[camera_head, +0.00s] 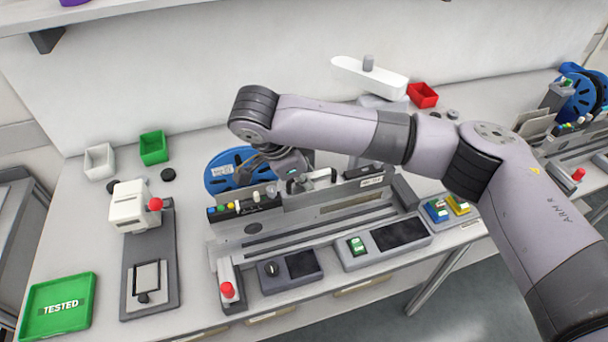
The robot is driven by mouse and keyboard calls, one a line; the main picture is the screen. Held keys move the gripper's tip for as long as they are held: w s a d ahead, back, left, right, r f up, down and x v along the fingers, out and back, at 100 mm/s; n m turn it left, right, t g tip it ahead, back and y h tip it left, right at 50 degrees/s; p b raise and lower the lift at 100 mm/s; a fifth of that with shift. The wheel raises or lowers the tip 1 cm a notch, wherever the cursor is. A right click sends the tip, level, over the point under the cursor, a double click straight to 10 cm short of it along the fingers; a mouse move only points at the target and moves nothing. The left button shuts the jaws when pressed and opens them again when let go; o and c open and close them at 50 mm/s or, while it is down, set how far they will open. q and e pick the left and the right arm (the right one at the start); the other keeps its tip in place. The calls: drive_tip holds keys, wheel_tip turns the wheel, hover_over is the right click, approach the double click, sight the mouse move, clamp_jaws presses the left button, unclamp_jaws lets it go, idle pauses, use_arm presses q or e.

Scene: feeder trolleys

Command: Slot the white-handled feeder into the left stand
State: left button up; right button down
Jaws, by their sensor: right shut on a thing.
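The feeder (332,203) is a long grey body with a blue reel (217,177) at its left end and several coloured buttons along its front left. My right gripper (298,180) comes down from above and is shut on the handle on top of the feeder. The gripper partly hides the handle, which shows a pale bar. The feeder is lengthwise over the left stand (290,240), a grey rail with a red knob at its near left end. I cannot tell whether the feeder touches the rail or is held just above it. My left gripper is not in view.
A white press with a red knob (130,208) and a green TESTED tray (58,306) stand at left. Control boxes (383,240) line the bench front. A white lamp-like arm (368,76) and a red bin (422,95) are behind. Another feeder with a blue reel (582,97) is at right.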

sight(319, 185)
drive_tip(key=shift+r+p, duration=0.2)
drive_tip(key=shift+p, duration=0.3)
idle(0.3)
drive_tip(key=shift+f, duration=1.05)
idle(1.7)
drive_tip(key=shift+w+d+p, duration=0.2)
drive_tip(key=shift+d+p, duration=0.15)
drive_tip(key=shift+d, duration=0.3)
drive_tip(key=shift+w+d+p, duration=0.2)
drive_tip(key=shift+d+p, duration=0.1)
drive_tip(key=shift+d, duration=0.35)
idle(0.4)
drive_tip(key=c, duration=1.6)
unclamp_jaws()
drive_tip(key=shift+s, duration=0.1)
drive_tip(key=shift+f, duration=0.2)
drive_tip(key=v, duration=1.2)
